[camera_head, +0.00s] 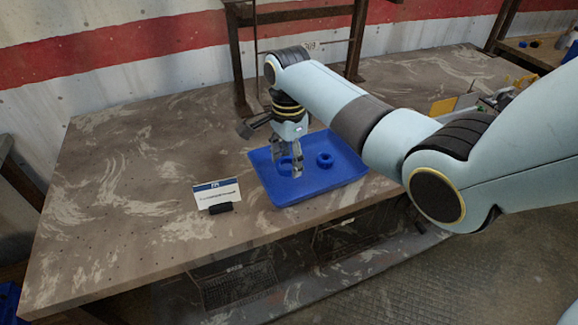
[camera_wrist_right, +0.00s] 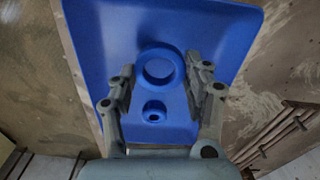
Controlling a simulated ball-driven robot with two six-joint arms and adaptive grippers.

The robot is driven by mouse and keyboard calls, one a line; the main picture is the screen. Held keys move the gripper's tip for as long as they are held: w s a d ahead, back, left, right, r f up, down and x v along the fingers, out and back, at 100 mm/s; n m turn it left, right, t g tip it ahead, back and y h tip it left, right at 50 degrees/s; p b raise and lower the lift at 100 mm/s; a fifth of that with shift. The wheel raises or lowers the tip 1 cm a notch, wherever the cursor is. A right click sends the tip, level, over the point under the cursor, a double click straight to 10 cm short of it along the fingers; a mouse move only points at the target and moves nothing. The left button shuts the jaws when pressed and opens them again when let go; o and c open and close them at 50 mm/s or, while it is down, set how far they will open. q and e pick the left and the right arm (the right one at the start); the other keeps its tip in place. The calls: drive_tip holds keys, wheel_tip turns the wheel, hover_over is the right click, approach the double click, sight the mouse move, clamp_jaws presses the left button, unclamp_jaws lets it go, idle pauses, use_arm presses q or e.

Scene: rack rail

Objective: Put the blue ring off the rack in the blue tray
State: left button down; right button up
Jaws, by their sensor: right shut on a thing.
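The blue tray (camera_head: 335,183) lies on the workbench and fills much of the right wrist view (camera_wrist_right: 100,35). My right gripper (camera_head: 291,163) points down over the left part of the tray. It is shut on a blue ring (camera_head: 284,170), which shows large between the fingertips in the wrist view (camera_wrist_right: 142,67). I cannot tell whether this ring touches the tray floor. A second, smaller-looking blue ring-shaped piece (camera_head: 325,160) lies in the tray, right of the gripper; it also shows in the wrist view (camera_wrist_right: 153,116). My left gripper is out of view.
A white card in a black stand (camera_head: 216,195) stands left of the tray. A dark metal rack frame (camera_head: 238,60) rises behind it. Small items, including a yellow panel (camera_head: 443,106), stand at the back right. The bench's left side (camera_head: 130,180) is clear.

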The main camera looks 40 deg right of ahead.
wheel_tip(320, 180, down, 2)
drive_tip(key=shift+f, duration=0.15)
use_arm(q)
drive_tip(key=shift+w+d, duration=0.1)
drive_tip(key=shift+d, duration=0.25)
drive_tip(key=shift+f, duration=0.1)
use_arm(e)
drive_tip(key=shift+f, duration=0.15)
drive_tip(key=o, duration=1.1)
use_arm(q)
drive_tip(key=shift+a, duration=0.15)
use_arm(e)
drive_tip(key=shift+o, duration=0.2)
drive_tip(key=shift+r, duration=0.4)
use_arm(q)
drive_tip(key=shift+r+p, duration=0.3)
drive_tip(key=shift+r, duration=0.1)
use_arm(e)
wheel_tip(320, 180, up, 12)
drive_tip(key=shift+f, duration=0.25)
